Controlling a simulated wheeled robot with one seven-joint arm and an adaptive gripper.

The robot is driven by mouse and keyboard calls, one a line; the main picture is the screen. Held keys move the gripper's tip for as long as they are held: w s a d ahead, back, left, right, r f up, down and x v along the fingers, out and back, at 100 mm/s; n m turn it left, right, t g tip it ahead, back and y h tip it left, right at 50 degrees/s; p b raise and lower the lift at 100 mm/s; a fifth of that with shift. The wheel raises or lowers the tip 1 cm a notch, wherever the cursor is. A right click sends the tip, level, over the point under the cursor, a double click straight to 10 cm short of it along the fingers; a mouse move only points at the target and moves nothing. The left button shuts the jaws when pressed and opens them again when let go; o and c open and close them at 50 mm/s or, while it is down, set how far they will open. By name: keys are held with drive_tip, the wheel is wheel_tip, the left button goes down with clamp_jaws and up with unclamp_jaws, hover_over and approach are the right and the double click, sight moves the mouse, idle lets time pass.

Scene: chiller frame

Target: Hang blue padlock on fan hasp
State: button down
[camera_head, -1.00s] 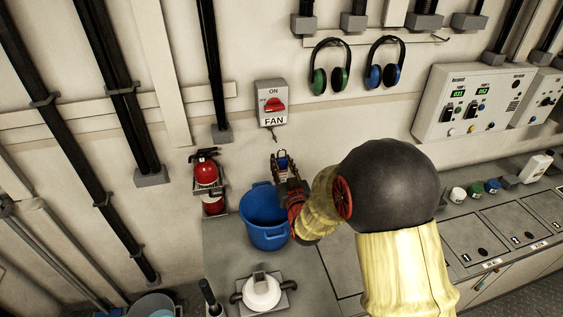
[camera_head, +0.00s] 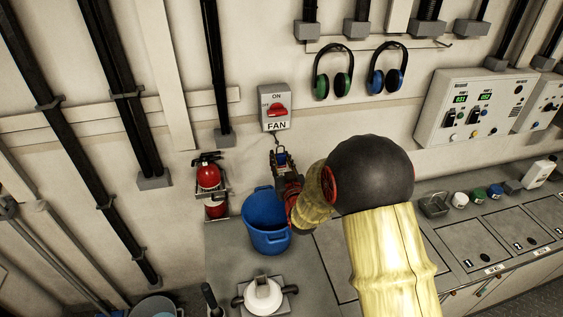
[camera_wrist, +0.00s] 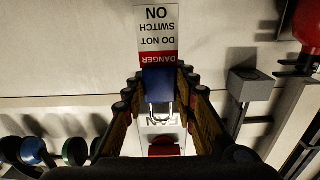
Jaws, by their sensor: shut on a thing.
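My gripper (camera_head: 281,158) is shut on the blue padlock, just below the FAN switch box (camera_head: 275,108) on the wall. In the wrist view the blue padlock body (camera_wrist: 158,82) sits between the fingertips, with its metal shackle (camera_wrist: 160,113) towards the switch box. A red and white danger tag (camera_wrist: 158,35) shows beside the padlock body. The box has a red knob (camera_head: 277,110), which also shows in the wrist view (camera_wrist: 164,147).
A blue bucket (camera_head: 266,222) stands on the bench below my gripper. A red fire extinguisher (camera_head: 208,176) is at its left. Green (camera_head: 334,72) and blue (camera_head: 385,68) ear defenders hang right of the box. A control panel (camera_head: 468,108) is further right.

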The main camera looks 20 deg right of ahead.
drive_tip(key=shift+w+d+f+b, duration=0.1)
drive_tip(key=shift+w+f+b, duration=0.15)
drive_tip(key=shift+w, duration=0.4)
drive_tip(key=shift+w+d+f+b, duration=0.15)
drive_tip(key=shift+w+b, duration=0.15)
drive_tip(key=shift+w, duration=0.35)
drive_tip(key=shift+w+d+f+b, duration=0.1)
drive_tip(key=shift+w+f+b, duration=0.15)
drive_tip(key=shift+w, duration=0.4)
drive_tip(key=c, duration=1.3)
unclamp_jaws()
drive_tip(key=shift+c, duration=0.2)
